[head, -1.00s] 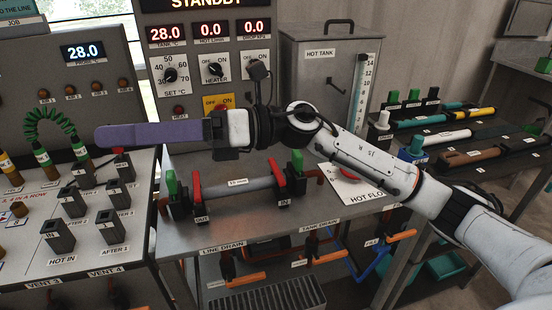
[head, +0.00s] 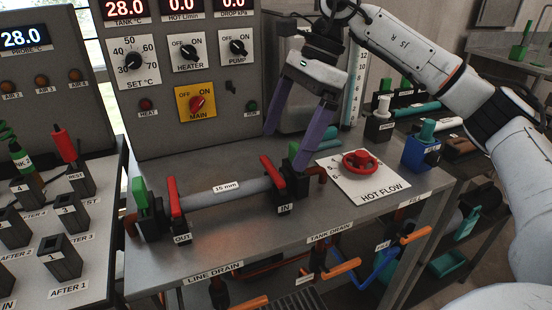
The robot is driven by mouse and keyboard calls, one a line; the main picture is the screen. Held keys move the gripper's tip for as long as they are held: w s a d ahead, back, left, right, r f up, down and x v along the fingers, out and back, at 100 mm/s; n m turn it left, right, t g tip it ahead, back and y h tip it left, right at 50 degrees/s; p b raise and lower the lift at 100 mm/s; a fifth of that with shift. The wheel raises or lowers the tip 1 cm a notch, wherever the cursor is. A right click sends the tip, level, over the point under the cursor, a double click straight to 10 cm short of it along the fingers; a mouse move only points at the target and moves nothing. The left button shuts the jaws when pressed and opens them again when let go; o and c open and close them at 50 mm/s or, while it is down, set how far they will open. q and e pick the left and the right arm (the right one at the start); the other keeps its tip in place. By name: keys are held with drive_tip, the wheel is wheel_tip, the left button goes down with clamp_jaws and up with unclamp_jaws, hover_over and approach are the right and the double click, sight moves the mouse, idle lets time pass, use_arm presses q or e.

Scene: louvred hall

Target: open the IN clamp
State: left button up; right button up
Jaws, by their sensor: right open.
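The IN clamp (head: 284,205) is a black block at the right end of a grey 15 mm pipe (head: 228,190), with an IN label in front. One fingertip is above and behind the red lever. My left gripper is not in view.
The OUT clamp (head: 174,199) with its red lever is at the pipe's left end. A red HOT FLOW handwheel (head: 361,163) is right of the IN clamp. The control panel (head: 160,120) stands behind. Bare bench lies in front of the pipe.

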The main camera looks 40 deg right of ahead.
sight(272, 168)
drive_tip(key=x, duration=0.5)
drive_tip(key=c, duration=1.5)
